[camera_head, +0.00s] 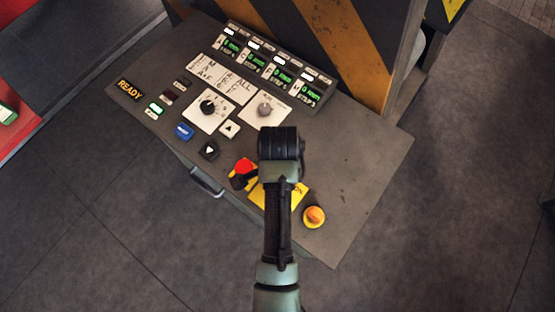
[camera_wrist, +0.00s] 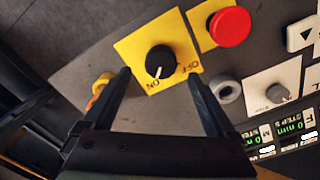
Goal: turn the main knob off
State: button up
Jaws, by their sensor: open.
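The main knob (camera_wrist: 160,62) is a round black knob on a yellow plate (camera_wrist: 130,45) with ON and OFF printed on it. Its white pointer mark points toward ON in the wrist view. My gripper (camera_wrist: 159,76) is open and empty. Its two dark fingertips show on either side of the knob's lower part in the wrist view. I cannot tell how far above the panel they are. In the head view my arm hides the knob, and only part of the yellow plate (camera_head: 262,197) shows.
A red button (camera_wrist: 230,27) sits beside the knob plate. An orange knob (camera_head: 314,216) is on its other side. A selector knob (camera_head: 208,106), a grey dial (camera_head: 264,110), a blue button (camera_head: 185,131) and green displays are farther back. The panel's right part is bare.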

jog(key=shift+f, duration=2.35)
jog(key=c, duration=1.4)
jog(key=shift+o, duration=0.2)
